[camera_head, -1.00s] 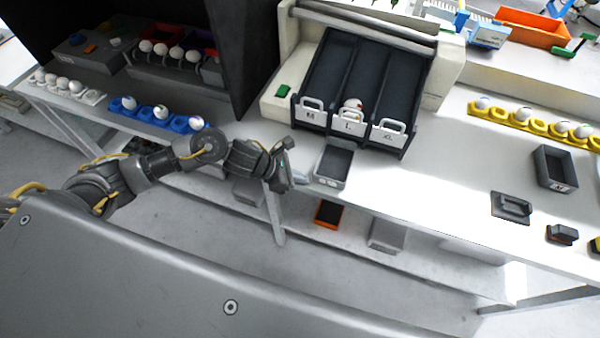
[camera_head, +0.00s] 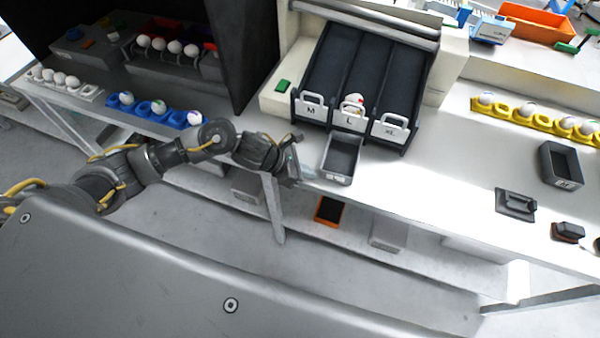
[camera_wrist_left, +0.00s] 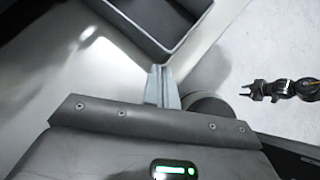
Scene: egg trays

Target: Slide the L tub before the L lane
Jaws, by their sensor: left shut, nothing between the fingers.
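The dark grey tub (camera_head: 327,165) stands on the white table in front of the sorter, near the table's front edge. Its label is too small to read. Its back end lies just before the L lane (camera_head: 352,117), whose gate carries an L and has an egg (camera_head: 354,103) behind it. My left gripper (camera_head: 311,176) is shut and empty at the tub's near left corner; I cannot tell if it touches. In the left wrist view its fingers (camera_wrist_left: 160,84) are together, with the tub's wall (camera_wrist_left: 133,32) beyond. My right gripper (camera_wrist_left: 255,90) shows there too, jaws apart, far from the tub.
The M lane (camera_head: 311,107) and XL lane (camera_head: 388,130) flank the L lane. Another dark tub (camera_head: 561,164) and a dark handled block (camera_head: 515,204) stand on the right. A yellow egg tray (camera_head: 525,117) is behind them. The table between is clear.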

